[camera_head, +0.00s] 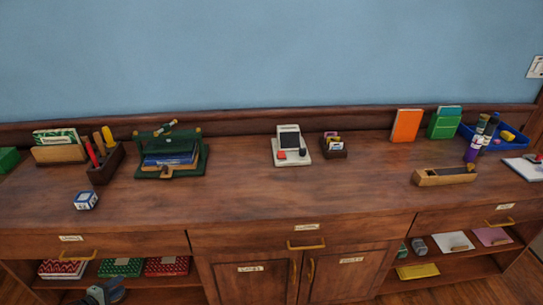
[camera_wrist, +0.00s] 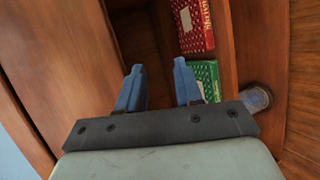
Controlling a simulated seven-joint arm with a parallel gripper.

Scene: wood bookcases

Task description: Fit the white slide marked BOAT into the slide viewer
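The slide viewer (camera_head: 290,147), a pale box with a dark screen and a red part at its front, stands mid-counter. Just right of it is a small dark wooden box (camera_head: 334,149) holding white and dark upright pieces that look like slides. No BOAT marking is readable, so I cannot tell which piece bears it. My gripper (camera_head: 104,292) is low at the bottom left, in front of the cabinet and far from both. In the wrist view its two blue fingers (camera_wrist: 158,68) are apart with nothing between them.
A green press-like stand (camera_head: 172,152), a pen box (camera_head: 105,163) and a blue-white cube (camera_head: 86,200) are at left. A wooden block (camera_head: 445,177) and blue tray (camera_head: 500,135) are at right. Counter before the viewer is clear. Red (camera_wrist: 194,25) and green (camera_wrist: 204,77) boxes lie near my gripper.

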